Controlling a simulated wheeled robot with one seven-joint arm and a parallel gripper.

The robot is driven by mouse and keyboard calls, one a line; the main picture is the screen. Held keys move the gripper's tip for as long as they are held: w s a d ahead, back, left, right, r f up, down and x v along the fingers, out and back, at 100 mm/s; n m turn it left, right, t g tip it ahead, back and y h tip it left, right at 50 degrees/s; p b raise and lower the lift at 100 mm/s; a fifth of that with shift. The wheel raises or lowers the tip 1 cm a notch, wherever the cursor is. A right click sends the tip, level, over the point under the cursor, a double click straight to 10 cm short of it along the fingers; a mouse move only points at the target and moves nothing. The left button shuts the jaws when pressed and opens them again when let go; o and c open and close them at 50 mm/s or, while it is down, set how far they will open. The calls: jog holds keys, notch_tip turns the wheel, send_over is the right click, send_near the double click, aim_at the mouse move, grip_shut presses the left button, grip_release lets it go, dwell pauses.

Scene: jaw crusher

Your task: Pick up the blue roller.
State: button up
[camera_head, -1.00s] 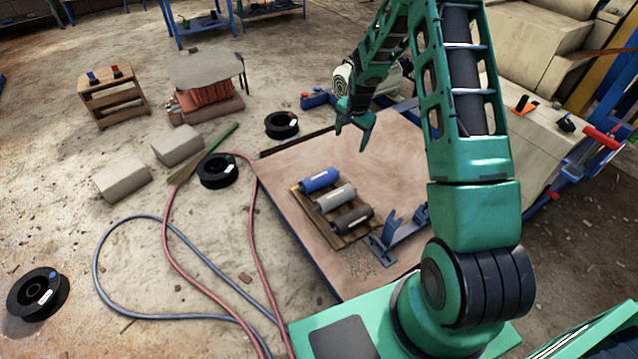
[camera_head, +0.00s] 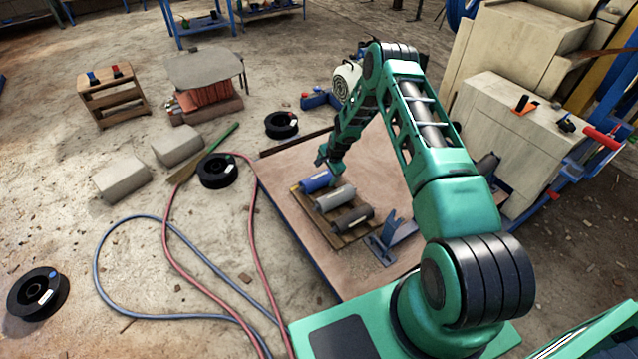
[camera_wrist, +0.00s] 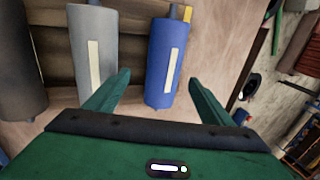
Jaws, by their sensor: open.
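The blue roller (camera_head: 314,182) lies on a wooden pallet (camera_head: 350,237) on the brown board, at the far end of a row of three rollers. In the wrist view the blue roller (camera_wrist: 162,62) stands lengthwise between my two open fingers, with its white label and yellow end piece showing. My gripper (camera_head: 326,165) is just above it in the head view and partly covers its right end. The finger tips (camera_wrist: 158,80) lie on either side of the roller, with a gap on the right. I cannot tell how far down the fingers reach.
A grey roller (camera_head: 335,198) lies beside the blue one, and a dark roller (camera_head: 352,219) lies beyond it. A blue metal bracket (camera_head: 392,240) stands right of the pallet. Black spools (camera_head: 218,171) and hoses lie left on the ground. The board's far right is clear.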

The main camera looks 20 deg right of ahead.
aim_at(322, 176)
jog(key=shift+w+x, duration=0.15)
jog(key=shift+x, duration=1.6)
jog(key=shift+w+x, duration=0.15)
jog(key=shift+x, duration=1.6)
jog(key=shift+r, duration=0.15)
jog(key=c, duration=1.9)
jog(key=shift+w+r, duration=0.1)
